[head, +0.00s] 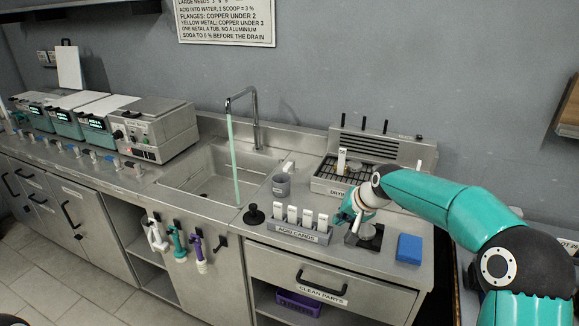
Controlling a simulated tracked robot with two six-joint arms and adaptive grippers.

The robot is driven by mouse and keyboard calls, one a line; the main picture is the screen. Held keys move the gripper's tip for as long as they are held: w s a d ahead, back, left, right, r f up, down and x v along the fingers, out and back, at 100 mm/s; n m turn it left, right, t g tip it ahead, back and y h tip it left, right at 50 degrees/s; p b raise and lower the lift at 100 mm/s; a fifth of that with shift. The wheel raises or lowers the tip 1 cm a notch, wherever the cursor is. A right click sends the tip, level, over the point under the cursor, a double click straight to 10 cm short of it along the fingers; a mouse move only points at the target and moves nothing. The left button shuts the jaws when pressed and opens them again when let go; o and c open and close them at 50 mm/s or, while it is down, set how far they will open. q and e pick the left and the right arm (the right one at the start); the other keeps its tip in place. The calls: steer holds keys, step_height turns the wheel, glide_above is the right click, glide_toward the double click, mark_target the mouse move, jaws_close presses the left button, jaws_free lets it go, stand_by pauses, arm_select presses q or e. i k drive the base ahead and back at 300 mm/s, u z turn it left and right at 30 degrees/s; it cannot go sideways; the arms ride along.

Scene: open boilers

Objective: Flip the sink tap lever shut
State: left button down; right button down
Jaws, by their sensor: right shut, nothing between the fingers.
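The sink tap (256,122) is a tall metal gooseneck at the back of the steel sink (190,186). A pale green-blue stream (234,160) runs from its spout down to the front of the sink. The tap's lever is too small to make out with certainty. My right gripper (349,218) points down over the counter right of the sink, beside the card rack and the small dark scale. It is shut and empty, well apart from the tap. My left gripper is not in view.
A grey cup (281,185) and a black knobbed item (253,214) stand right of the sink. The acid cards rack (300,233), blue sponge (409,249) and a grill-topped unit (333,178) crowd the counter. A grey box (155,130) stands left of the sink.

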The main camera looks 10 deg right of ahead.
mark_target(291, 164)
steer(key=i, duration=0.9)
steer(key=z, duration=0.05)
